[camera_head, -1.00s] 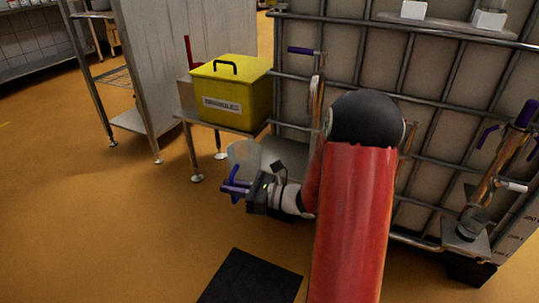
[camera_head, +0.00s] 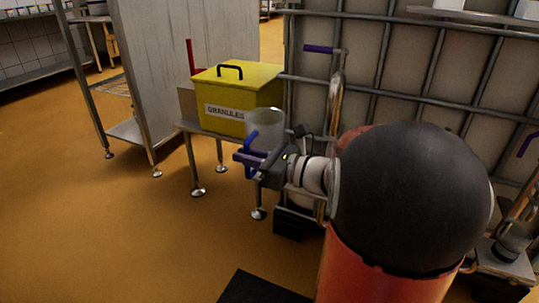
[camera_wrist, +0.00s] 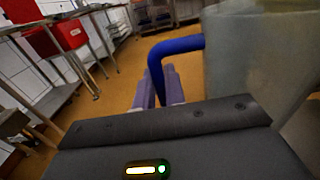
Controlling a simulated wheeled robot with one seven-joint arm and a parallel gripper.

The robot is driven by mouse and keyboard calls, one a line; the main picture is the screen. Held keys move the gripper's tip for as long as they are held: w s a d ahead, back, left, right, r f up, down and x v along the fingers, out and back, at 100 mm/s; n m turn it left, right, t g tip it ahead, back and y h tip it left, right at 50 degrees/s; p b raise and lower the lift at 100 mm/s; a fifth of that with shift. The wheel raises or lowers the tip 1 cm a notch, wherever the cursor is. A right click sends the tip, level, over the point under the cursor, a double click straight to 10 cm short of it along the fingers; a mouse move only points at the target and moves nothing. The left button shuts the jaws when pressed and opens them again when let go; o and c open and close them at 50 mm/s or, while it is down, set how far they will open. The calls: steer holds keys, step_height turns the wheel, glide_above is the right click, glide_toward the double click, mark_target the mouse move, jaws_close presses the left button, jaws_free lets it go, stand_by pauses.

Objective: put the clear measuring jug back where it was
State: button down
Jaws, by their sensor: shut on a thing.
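The clear measuring jug (camera_head: 265,130) is a translucent vessel with a blue handle (camera_head: 252,140). My gripper (camera_head: 247,158) is shut on the jug's handle and holds the jug upright, in front of the small metal stand. In the wrist view the jug (camera_wrist: 262,65) fills the upper right, and its blue handle (camera_wrist: 172,46) comes down to my gripper's fingers (camera_wrist: 162,88). The jug's lower part is partly hidden by my gripper in the head view.
A yellow box labelled "GRANULES" (camera_head: 236,98) stands on the metal stand (camera_head: 190,127) behind the jug. A caged tank (camera_head: 365,75) is at the right. A dark mat (camera_head: 258,290) lies on the floor in front. Open orange floor (camera_head: 90,220) is at the left.

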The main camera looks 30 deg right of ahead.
steer(key=w+d, duration=0.2)
steer(key=d, duration=0.1)
steer(key=w+d, duration=0.5)
steer(key=d, duration=0.2)
steer(key=shift+w, duration=0.4)
steer(key=shift+f+b, duration=0.4)
steer(key=shift+f, duration=0.3)
step_height(320, 180, down, 6)
steer(key=shift+r+b, duration=0.2)
steer(key=shift+b, duration=0.6)
steer(key=shift+d, duration=0.1)
steer(key=c, duration=1.9)
jaws_free()
steer(key=shift+f, duration=0.2)
steer(key=o, duration=0.4)
steer(key=shift+o, duration=0.2)
